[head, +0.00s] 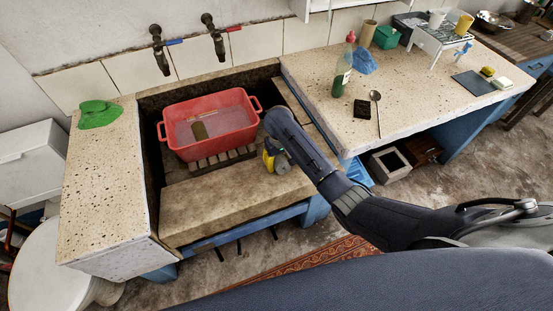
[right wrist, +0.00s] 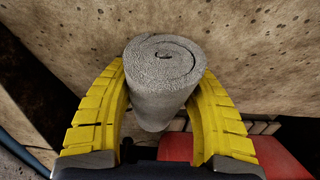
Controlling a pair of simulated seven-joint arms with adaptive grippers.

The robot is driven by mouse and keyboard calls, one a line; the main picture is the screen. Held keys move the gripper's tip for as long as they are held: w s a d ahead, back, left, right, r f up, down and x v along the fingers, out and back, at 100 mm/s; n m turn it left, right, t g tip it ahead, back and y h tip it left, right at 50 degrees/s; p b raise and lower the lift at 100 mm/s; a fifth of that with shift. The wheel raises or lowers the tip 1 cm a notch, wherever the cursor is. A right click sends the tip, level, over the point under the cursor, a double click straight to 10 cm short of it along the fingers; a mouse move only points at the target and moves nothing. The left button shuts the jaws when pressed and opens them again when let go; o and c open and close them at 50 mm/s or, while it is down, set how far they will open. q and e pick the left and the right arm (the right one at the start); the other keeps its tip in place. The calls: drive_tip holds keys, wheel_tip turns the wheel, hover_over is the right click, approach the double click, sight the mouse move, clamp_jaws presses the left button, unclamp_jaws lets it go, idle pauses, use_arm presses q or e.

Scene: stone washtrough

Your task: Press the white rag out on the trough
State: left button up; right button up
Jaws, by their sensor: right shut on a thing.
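The white rag (right wrist: 165,85) shows in the right wrist view as a tight greyish roll, its spiral end facing the camera. My right gripper (right wrist: 162,66) is shut on it, one yellow finger on each side. In the head view the right gripper (head: 275,160) is over the right part of the trough's broad stone front (head: 215,205); the rag is mostly hidden there. Pale speckled stone (right wrist: 260,45) lies beyond the roll in the wrist view; I cannot tell whether they touch. My left gripper is not in view.
A red tub (head: 178,143) with water and a greenish object stands in the trough, left of the gripper, beside a slatted wooden rack (head: 222,160). Two taps (head: 214,40) hang above. A green cloth (head: 98,114) lies on the left ledge. A bottle (head: 343,70) and ladle (head: 376,98) are on the right counter.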

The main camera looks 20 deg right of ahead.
drive_tip(key=shift+s+f, duration=0.2)
idle(0.3)
drive_tip(key=shift+w+r, duration=0.25)
drive_tip(key=shift+r, duration=0.2)
drive_tip(key=shift+c, duration=1)
drive_tip(key=shift+w+a+r, duration=0.1)
drive_tip(key=shift+w+r, duration=0.35)
drive_tip(key=shift+r, duration=0.5)
drive_tip(key=shift+w+r, duration=0.45)
drive_tip(key=shift+r, duration=0.55)
drive_tip(key=shift+w+a+r, duration=0.1)
drive_tip(key=shift+w+r, duration=0.35)
drive_tip(key=shift+r, duration=0.5)
